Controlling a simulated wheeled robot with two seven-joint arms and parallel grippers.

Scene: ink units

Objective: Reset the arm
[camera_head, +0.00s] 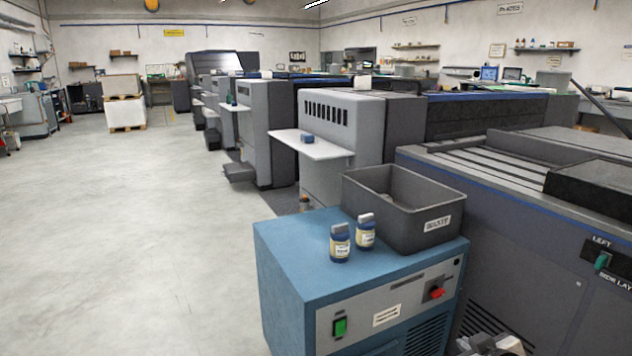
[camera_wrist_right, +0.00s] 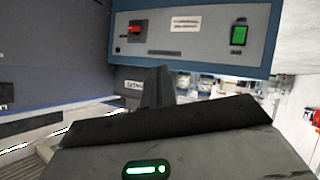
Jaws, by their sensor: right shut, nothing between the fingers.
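My right gripper (camera_head: 490,345) shows at the bottom edge of the head view, low in front of the blue cabinet (camera_head: 310,258) and to the right of it. Its jaws are shut with nothing between them. In the right wrist view its dark fingers (camera_wrist_right: 155,88) stand before the cabinet's front panel (camera_wrist_right: 190,33), which appears upside down. The gripper is apart from the bottles and the bin. Most of my right arm is out of the head view. My left gripper is in neither view.
A large grey machine (camera_head: 545,250) is close on the right. More machines (camera_head: 265,130) line the back. The floor (camera_head: 130,230) at left is clear.

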